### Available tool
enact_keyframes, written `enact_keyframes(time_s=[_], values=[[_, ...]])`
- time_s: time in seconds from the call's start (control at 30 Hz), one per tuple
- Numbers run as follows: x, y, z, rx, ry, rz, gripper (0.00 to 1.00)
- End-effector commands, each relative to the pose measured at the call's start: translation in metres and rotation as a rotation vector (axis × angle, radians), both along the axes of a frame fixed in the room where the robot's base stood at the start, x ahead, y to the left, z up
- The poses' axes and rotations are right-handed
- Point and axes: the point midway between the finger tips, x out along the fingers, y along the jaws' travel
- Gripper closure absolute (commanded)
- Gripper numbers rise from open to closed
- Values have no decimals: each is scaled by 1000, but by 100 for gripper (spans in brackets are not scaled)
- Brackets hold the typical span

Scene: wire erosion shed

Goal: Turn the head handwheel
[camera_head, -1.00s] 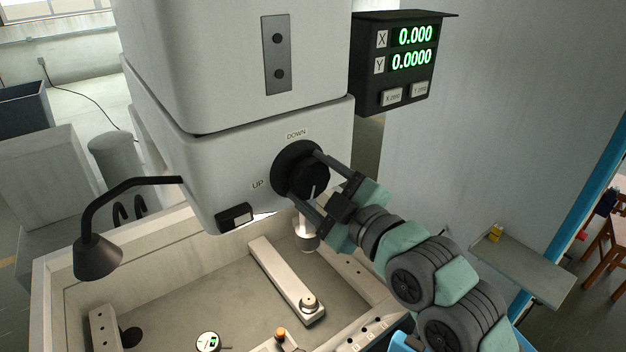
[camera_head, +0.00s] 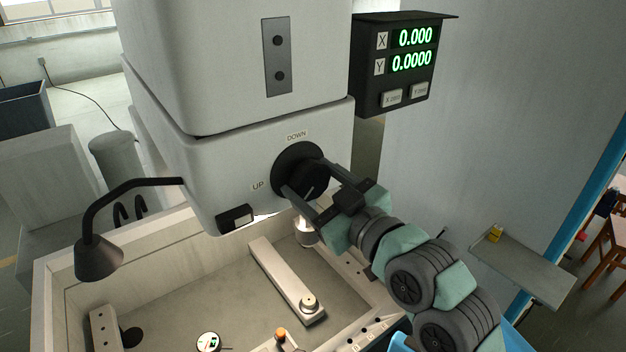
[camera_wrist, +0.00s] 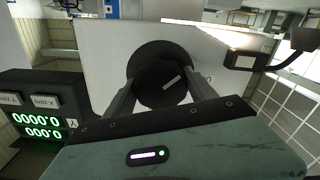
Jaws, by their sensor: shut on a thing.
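The head handwheel (camera_head: 307,180) is a black round knob with a pale pointer line, on a dark disc on the front of the grey machine head (camera_head: 215,165). UP and DOWN labels sit beside it. In the head view its pointer slants down to the left. My gripper (camera_head: 306,183) reaches in from the lower right and is shut on the handwheel, one finger on each side. In the wrist view the handwheel (camera_wrist: 162,85) sits between the two fingers (camera_wrist: 163,95), its pale line slanting up to the right.
A black lamp (camera_head: 98,257) arches over the open tank (camera_head: 50,290) below. A clamp bar (camera_head: 285,278) lies in the tank. A shelf (camera_head: 525,268) is at right.

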Motion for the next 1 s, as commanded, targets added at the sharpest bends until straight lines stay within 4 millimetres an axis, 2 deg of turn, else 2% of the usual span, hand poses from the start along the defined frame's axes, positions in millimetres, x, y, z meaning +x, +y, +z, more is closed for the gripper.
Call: enact_keyframes(time_s=[0.6,1.0], values=[[-1,1,2,456,324,1,76],[-1,2,0,617,442,0,76]])
